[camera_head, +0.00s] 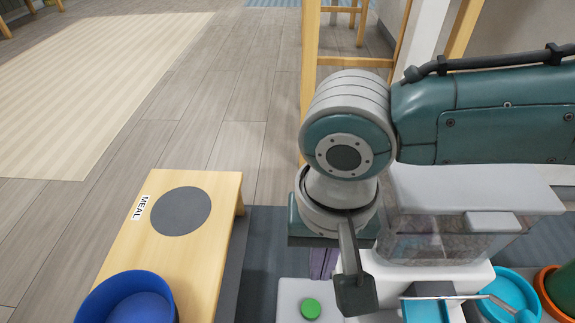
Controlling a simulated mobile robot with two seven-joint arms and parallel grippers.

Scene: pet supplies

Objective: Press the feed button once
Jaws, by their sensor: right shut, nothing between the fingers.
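A round green button (310,308) sits on a light grey panel (288,291) at the bottom of the head view. A dispenser with a see-through bin (440,242) and a pale lid stands to the right of it. My right gripper (356,297) hangs down from my teal and grey arm, with its dark fingertips close together and empty. In the picture the fingertips are just right of the green button and slightly above it. I cannot tell their height over the panel. My left gripper is not in view.
A wooden stand (195,255) with a dark grey disc (181,211) and a "MEAL" label is on the left. A blue bowl (128,300) is at its front. A turquoise bowl (511,290) and an orange pot (549,298) are at right. Open floor lies beyond.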

